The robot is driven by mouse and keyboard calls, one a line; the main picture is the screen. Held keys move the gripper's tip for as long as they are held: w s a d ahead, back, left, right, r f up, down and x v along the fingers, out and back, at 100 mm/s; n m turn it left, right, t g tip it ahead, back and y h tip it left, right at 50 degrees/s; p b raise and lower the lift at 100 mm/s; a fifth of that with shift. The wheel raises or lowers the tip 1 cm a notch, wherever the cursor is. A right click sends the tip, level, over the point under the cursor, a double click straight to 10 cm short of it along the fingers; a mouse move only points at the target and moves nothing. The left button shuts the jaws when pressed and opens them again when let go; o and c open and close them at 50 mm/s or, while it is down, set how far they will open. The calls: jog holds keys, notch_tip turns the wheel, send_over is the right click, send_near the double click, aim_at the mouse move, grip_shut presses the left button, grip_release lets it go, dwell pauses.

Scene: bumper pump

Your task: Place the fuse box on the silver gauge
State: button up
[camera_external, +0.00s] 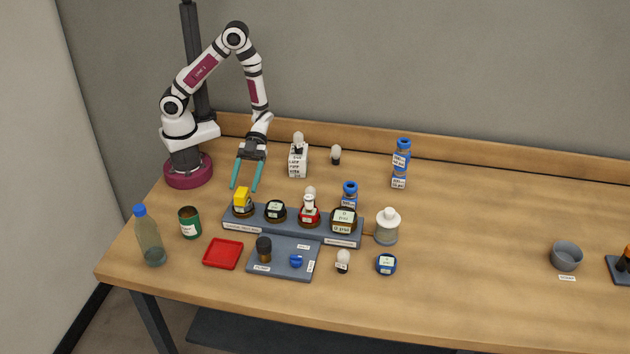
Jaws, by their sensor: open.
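My gripper (245,187) is open and empty, its two teal fingers pointing down above the table. It is just behind the left end of a grey rack (292,228). I cannot tell which, if any, is the silver gauge.
A green can (190,222), clear bottle (150,240), red tray (223,254) and grey-blue tray (283,263) stand around the rack's left and front. A white-capped jar (387,226) is at its right, a white block (298,161) behind.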

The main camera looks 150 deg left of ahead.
jog(key=v, duration=1)
jog(key=w+a+r+y, duration=0.6)
jog(key=w+a+y, duration=0.1)
jog(key=w+y, duration=0.45)
jog(key=s+d+r+n+g, duration=0.1)
jog(key=s+d+n+g, duration=0.2)
jog(key=s+d+g, duration=0.6)
jog(key=s+d, duration=0.9)
jog(key=s, duration=0.4)
jog(key=shift+d+r+h, duration=0.3)
jog(key=shift+h, duration=0.05)
